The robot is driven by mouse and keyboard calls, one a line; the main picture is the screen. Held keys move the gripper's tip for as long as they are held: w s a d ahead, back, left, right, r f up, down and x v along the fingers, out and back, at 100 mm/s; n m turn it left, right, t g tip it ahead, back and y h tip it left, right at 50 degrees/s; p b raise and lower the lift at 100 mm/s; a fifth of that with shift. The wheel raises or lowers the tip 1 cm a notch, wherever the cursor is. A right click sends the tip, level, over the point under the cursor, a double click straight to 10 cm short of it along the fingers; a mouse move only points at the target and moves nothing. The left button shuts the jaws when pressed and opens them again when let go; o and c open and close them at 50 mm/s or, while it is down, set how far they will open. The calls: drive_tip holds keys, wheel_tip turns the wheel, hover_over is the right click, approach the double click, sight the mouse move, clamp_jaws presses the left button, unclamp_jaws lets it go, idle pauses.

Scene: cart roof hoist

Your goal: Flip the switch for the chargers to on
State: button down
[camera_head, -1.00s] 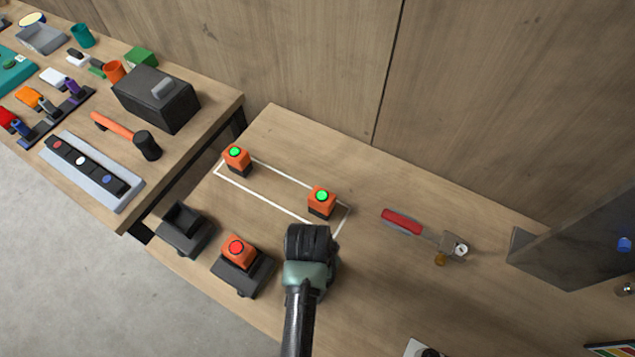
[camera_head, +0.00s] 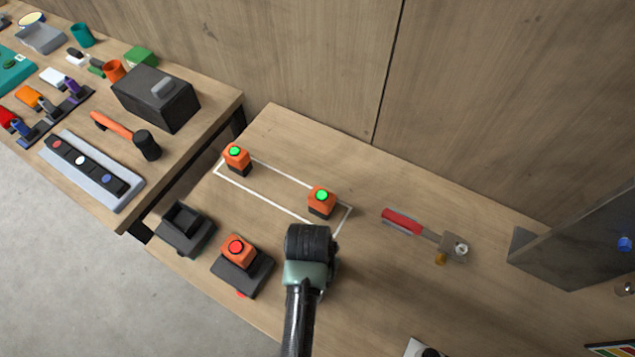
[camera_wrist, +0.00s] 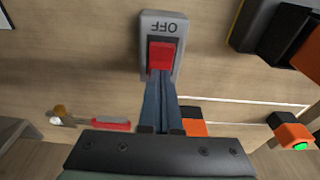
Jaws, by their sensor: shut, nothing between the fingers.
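The switch (camera_wrist: 161,24) shows in the wrist view as a grey plate with an upside-down OFF label and a red rocker (camera_wrist: 161,56). My gripper (camera_wrist: 161,80) is shut and empty, its fingertips at the lower edge of the rocker, seemingly touching it. The fingers hide the plate's other end. In the head view my gripper (camera_head: 309,243) covers the switch. Left of it stands a black charger (camera_head: 240,277) holding an orange battery (camera_head: 238,250) with a red light. Another charger (camera_head: 185,230) is empty. A small red spot shows at the loaded charger's front.
Two orange batteries (camera_head: 237,158) (camera_head: 321,203) with green lights stand in a white outlined rectangle (camera_head: 265,199). A red-handled tool (camera_head: 403,222) lies to the right, near a grey metal box (camera_head: 575,240). A second bench (camera_head: 190,150) with tools stands at the left.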

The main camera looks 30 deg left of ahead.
wheel_tip(320, 180, up, 6)
drive_tip(key=s+p, duration=0.1)
drive_tip(key=p, duration=0.6)
drive_tip(key=shift+r, duration=0.25)
drive_tip(key=shift+s, duration=0.1)
